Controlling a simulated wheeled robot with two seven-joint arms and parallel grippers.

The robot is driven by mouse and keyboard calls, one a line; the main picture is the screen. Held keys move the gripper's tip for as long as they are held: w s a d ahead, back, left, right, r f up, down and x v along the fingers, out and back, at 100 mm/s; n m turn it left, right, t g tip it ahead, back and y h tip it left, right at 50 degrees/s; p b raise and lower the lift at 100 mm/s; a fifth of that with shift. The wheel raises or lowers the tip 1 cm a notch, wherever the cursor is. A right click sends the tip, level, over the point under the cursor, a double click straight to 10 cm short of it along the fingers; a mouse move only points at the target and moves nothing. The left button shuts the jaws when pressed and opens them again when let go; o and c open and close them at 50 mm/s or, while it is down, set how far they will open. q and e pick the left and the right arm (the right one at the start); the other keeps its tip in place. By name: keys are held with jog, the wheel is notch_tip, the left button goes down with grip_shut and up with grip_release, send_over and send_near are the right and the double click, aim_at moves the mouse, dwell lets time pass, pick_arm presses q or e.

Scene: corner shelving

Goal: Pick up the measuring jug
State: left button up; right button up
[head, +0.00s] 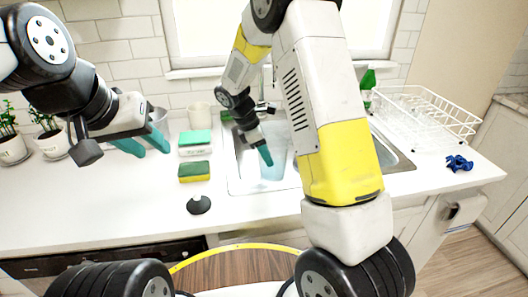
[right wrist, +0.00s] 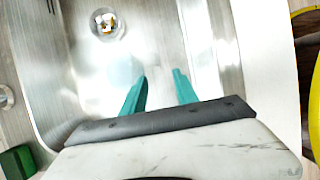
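A pale blue, see-through vessel that looks like the measuring jug (head: 272,172) stands in the sink, partly hidden by my right arm and gripper. In the right wrist view a faint pale blue shape (right wrist: 122,72) shows near the left fingertip; its outline is washed out. My right gripper (head: 265,156) points down into the sink at the vessel. In its wrist view its two teal fingers (right wrist: 162,74) are apart with nothing clear between them; contact cannot be told. My left gripper (head: 147,152) is open and empty above the counter at left.
The metal sink (head: 235,170) has a drain (right wrist: 107,24). Left of it lie a green-and-white sponge (head: 195,149), a yellow-green sponge (head: 194,173) and a black plug (head: 199,205). A white dish rack (head: 430,118) and blue cloth (head: 459,163) are at right. The front left counter is clear.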

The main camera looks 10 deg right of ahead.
aim_at(277, 174)
jog(key=x, duration=0.9)
jog(key=shift+d+f, duration=0.15)
jog(key=shift+f, duration=0.15)
grip_shut()
dwell(1.1)
